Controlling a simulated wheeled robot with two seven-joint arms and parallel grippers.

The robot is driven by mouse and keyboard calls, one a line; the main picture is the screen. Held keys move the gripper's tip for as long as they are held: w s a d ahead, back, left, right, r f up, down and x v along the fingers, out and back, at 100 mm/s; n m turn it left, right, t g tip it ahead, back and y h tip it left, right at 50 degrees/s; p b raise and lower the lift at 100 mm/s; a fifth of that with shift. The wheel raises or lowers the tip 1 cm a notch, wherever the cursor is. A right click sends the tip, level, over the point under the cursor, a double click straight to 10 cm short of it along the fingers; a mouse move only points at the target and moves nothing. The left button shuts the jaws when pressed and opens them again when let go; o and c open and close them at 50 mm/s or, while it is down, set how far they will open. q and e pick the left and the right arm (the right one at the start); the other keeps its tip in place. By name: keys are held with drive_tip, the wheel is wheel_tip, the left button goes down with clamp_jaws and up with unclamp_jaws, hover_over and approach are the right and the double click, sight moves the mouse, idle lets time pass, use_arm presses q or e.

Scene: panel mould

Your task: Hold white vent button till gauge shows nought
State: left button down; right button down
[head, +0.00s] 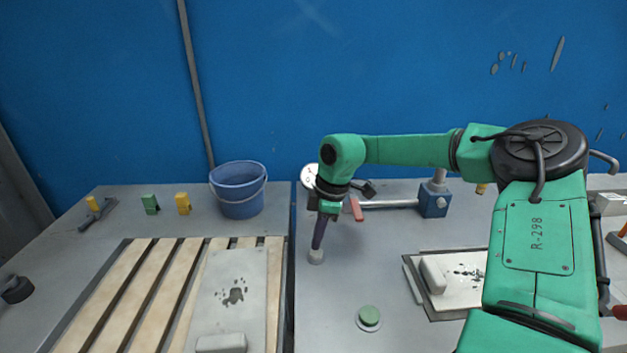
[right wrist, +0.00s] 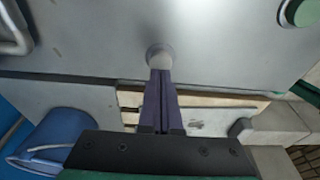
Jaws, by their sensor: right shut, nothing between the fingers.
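The white vent button (head: 316,257) is a pale, round knob on the grey bench top. My right gripper (head: 318,245) points down over it with its dark fingers shut and empty. In the right wrist view the fingertips (right wrist: 161,74) meet the edge of the button (right wrist: 159,55) and seem to touch it; I cannot tell how far it is pressed. The gauge (head: 308,176) has a white round face behind my right wrist. It is partly hidden, and its reading is too small to make out. My left gripper is not in view.
A green button (head: 369,316) sits nearer on the bench. A red-handled lever and pipe lead to a blue block (head: 434,199). A slatted wooden rack (head: 120,295) and a blue bucket (head: 238,190) are at left.

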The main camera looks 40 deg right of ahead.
drive_tip(key=shift+f, duration=0.1)
idle(0.3)
drive_tip(key=shift+b+x, duration=0.95)
drive_tip(key=shift+x, duration=0.05)
drive_tip(key=shift+s+d, duration=0.1)
drive_tip(key=shift+d, duration=0.05)
idle(0.4)
drive_tip(key=p+v, duration=0.1)
drive_tip(key=v, duration=0.1)
drive_tip(key=p+v, duration=0.2)
drive_tip(key=w+a+p+v, duration=0.1)
drive_tip(key=p+v, duration=0.1)
drive_tip(key=v, duration=0.1)
drive_tip(key=shift+s+a+r, duration=0.1)
drive_tip(key=shift+r, duration=0.15)
drive_tip(key=shift+f, duration=0.1)
